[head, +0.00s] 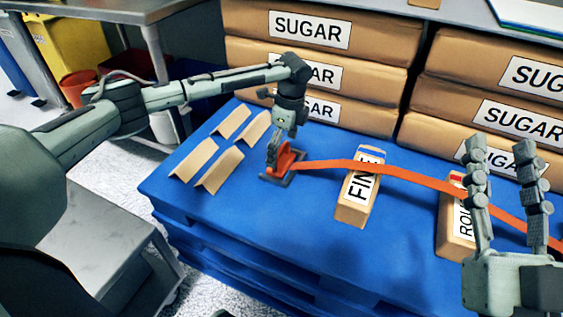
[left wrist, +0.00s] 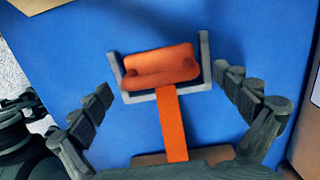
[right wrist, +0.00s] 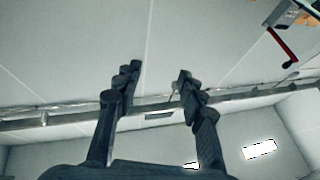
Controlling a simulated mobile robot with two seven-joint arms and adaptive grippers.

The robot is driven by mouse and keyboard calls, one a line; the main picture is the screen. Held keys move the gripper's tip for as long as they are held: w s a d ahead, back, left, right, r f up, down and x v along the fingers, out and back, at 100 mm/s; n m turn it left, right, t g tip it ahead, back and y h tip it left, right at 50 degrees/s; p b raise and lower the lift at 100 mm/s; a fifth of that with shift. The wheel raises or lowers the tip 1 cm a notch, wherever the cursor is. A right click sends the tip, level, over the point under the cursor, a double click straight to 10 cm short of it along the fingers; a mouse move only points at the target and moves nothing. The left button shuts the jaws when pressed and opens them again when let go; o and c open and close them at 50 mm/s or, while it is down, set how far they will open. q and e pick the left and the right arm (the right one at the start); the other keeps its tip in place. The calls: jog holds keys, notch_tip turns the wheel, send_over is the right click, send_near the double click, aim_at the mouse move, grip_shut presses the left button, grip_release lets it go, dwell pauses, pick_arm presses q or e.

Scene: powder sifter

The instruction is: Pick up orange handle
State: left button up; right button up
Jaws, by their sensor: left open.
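The orange handle (left wrist: 160,68) sits in a grey bracket (left wrist: 205,62) on the blue surface, with an orange strap (left wrist: 172,125) running from it. In the head view the handle (head: 285,160) is at the middle of the blue surface, and the strap (head: 410,178) stretches right across two boxes. My left gripper (left wrist: 168,92) is open, with its fingers on either side of the handle and strap and apart from them. In the head view the left gripper (head: 280,148) is just above the handle and partly hides it. My right gripper (right wrist: 155,80) is open and empty, raised at the right (head: 505,165).
A box labelled FINE (head: 352,208) and a second labelled box (head: 452,240) stand under the strap. Several folded tan pieces (head: 218,170) lie left of the handle. Stacked SUGAR sacks (head: 255,60) line the back. The front of the blue pallet (head: 290,240) is clear.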

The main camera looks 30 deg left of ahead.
pick_arm(q)
jog(key=shift+a+f, duration=0.2)
jog(key=shift+f, duration=1.25)
pick_arm(e)
jog(key=shift+s+d+r+t, duration=0.25)
jog(key=shift+d+r+t, duration=0.05)
jog(key=shift+r+t, duration=0.35)
pick_arm(q)
jog(key=shift+c, duration=0.6)
jog(key=c, duration=1.1)
jog(key=shift+r, duration=0.15)
